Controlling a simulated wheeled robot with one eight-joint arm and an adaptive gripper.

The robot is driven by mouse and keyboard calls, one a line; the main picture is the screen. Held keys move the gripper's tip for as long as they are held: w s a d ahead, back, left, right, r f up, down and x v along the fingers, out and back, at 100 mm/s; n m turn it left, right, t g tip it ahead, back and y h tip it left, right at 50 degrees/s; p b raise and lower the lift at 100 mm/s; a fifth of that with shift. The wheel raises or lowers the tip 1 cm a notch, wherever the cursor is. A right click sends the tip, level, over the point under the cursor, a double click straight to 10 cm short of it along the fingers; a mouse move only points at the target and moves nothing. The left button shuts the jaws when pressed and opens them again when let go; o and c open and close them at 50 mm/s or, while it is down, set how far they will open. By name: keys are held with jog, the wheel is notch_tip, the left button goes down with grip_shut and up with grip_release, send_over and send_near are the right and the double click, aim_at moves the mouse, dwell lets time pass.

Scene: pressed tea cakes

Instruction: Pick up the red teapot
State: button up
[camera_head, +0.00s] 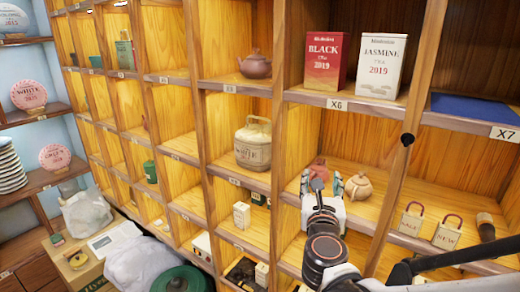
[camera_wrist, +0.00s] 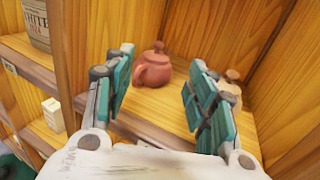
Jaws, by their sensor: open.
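The red teapot (camera_wrist: 153,70) stands upright on a wooden cubby shelf. In the wrist view it sits ahead of my gripper, between the two teal finger pads and beyond their tips. In the head view the teapot (camera_head: 318,169) shows just above and behind my gripper (camera_head: 321,186), which partly hides it. My gripper (camera_wrist: 160,70) is open, with its fingers spread and nothing between them. It does not appear to touch the teapot. A tan teapot (camera_head: 358,186) stands to the right of the red one, and the right finger partly hides it in the wrist view (camera_wrist: 231,92).
Wooden uprights (camera_wrist: 70,60) bound the cubby. A beige tea canister (camera_head: 253,143) stands in the cubby to the left. A brown teapot (camera_head: 255,65) and red (camera_head: 323,62) and white (camera_head: 382,66) tea boxes stand above. Small SALE (camera_head: 411,220) and NEW (camera_head: 448,233) tags are at right.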

aim_at(319, 161)
jog(key=shift+w+r, duration=0.1)
jog(key=shift+w, duration=0.5)
jog(key=x, duration=0.5)
jog(key=shift+w, duration=0.45)
jog(key=x, duration=0.5)
jog(key=shift+w+d+r+p, duration=0.1)
jog(key=shift+d+p, duration=0.05)
jog(key=shift+p, duration=0.15)
jog(key=shift+c, duration=0.5)
jog(key=c, duration=1.1)
